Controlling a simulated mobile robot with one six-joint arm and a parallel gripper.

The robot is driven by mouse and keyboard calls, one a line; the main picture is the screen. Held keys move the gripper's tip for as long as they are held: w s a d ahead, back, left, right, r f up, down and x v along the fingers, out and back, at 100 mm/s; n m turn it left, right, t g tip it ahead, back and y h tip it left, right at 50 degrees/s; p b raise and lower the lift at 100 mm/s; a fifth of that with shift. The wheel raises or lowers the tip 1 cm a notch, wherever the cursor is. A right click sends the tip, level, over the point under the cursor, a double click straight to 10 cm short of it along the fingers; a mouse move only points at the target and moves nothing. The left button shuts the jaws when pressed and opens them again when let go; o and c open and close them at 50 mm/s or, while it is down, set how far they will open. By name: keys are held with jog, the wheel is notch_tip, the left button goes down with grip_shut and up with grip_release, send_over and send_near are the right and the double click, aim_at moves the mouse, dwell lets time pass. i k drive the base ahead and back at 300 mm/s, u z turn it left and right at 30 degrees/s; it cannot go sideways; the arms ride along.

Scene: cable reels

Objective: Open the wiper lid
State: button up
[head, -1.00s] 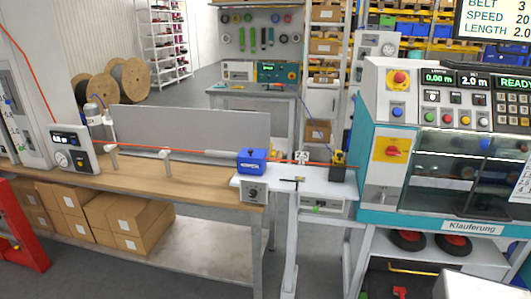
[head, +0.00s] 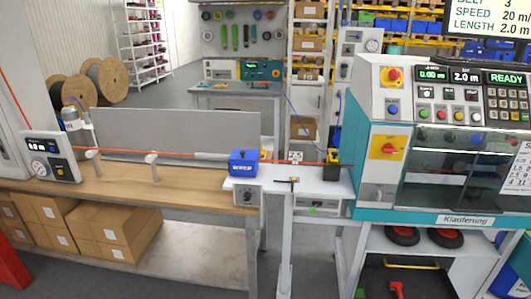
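The wiper is a small blue box (head: 243,163) with white lettering on its front, at the right end of the wooden bench. Its blue lid appears closed. An orange cable (head: 200,154) runs along the bench into its left side and comes out on its right. A grey box with a black knob (head: 248,197) sits below the wiper. My gripper is not in view.
A wooden bench (head: 140,193) with a grey back panel (head: 180,133) stretches left. A white shelf (head: 315,181) carries a black and yellow device (head: 332,163). The teal and white machine (head: 385,170) stands at right. Grey floor shows behind the bench.

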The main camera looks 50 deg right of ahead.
aim_at(237, 154)
jog(key=u, duration=0.7)
jog(key=k, duration=0.1)
jog(key=z, duration=1.95)
jog(key=k, duration=0.9)
jog(key=u, duration=0.15)
jog(key=i, duration=0.65)
jog(key=z, duration=0.05)
